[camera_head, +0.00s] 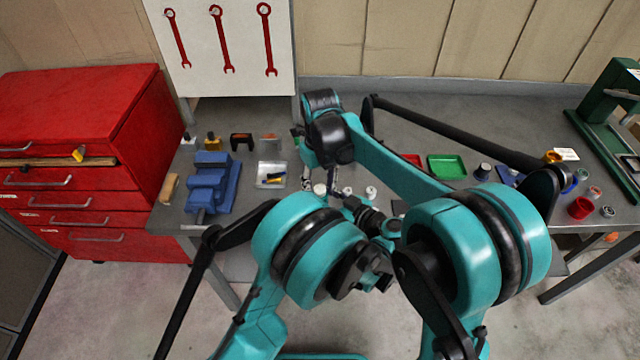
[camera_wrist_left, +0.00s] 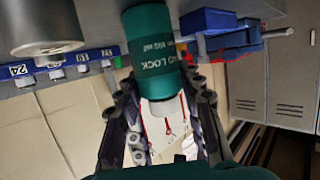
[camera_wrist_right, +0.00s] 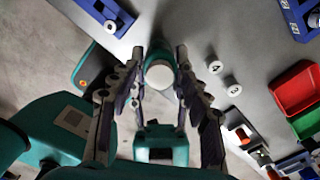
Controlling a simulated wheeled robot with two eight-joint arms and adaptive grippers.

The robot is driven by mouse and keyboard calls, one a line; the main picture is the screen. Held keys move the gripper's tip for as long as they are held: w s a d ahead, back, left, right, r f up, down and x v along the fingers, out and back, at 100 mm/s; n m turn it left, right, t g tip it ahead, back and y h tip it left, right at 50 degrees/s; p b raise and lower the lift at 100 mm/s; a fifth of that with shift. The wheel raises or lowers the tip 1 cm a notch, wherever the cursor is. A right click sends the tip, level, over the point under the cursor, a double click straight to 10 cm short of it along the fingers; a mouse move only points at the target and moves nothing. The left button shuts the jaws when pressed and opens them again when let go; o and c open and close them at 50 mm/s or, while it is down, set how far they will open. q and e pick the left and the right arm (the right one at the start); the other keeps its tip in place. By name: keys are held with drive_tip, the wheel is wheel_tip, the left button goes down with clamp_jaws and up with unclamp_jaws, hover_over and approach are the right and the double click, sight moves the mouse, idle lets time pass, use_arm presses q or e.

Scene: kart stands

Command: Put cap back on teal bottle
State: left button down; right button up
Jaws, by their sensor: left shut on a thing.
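A teal bottle (camera_wrist_left: 155,50) with white lettering shows in the left wrist view. My left gripper (camera_wrist_left: 160,92) is shut on it, with a finger on each side. In the right wrist view my right gripper (camera_wrist_right: 160,52) has its fingers apart. A round white thing (camera_wrist_right: 158,76) with teal beside it shows between them, apart from both fingers. I cannot tell whether it is a cap or the bottle's end. Two white discs (camera_wrist_right: 215,67) (camera_wrist_right: 233,88) lie on the table to the right of the fingers. In the head view my arms hide much of both grippers.
The grey table (camera_head: 440,190) holds a blue vise (camera_head: 212,178), a red tray (camera_head: 412,160) and a green tray (camera_head: 447,166). A red tool chest (camera_head: 90,110) stands at left. A green press (camera_head: 605,120) stands at right. My two arms are close together above the table's middle.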

drive_tip(key=shift+r, duration=2.25)
drive_tip(key=shift+c, duration=0.5)
